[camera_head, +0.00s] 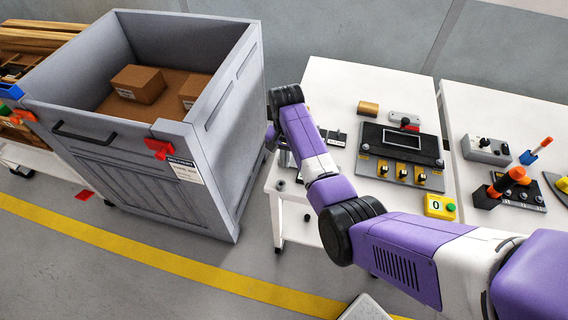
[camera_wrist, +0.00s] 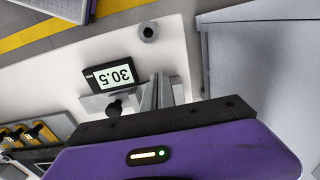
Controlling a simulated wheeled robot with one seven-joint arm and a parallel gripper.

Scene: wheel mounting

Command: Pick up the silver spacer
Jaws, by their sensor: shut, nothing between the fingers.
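A small grey ring with a dark hole (camera_wrist: 148,31), which looks like the silver spacer, stands on the white table near its edge in the wrist view. In the head view a small dark-topped piece (camera_head: 281,185) at the table's near left corner seems to be the same thing. My gripper (camera_wrist: 160,88) is shut and empty, its fingers pressed together. The ring lies beyond the fingertips in the wrist picture, apart from them. In the head view my arm mostly hides the gripper.
A device with a display reading 30.5 (camera_wrist: 110,75) and a dark knob (camera_wrist: 115,107) sits close beside the fingers. A large grey crate (camera_head: 240,130) with cardboard boxes stands left of the table. A black panel (camera_head: 400,150) with yellow parts and a yellow counter box (camera_head: 440,206) lie to the right.

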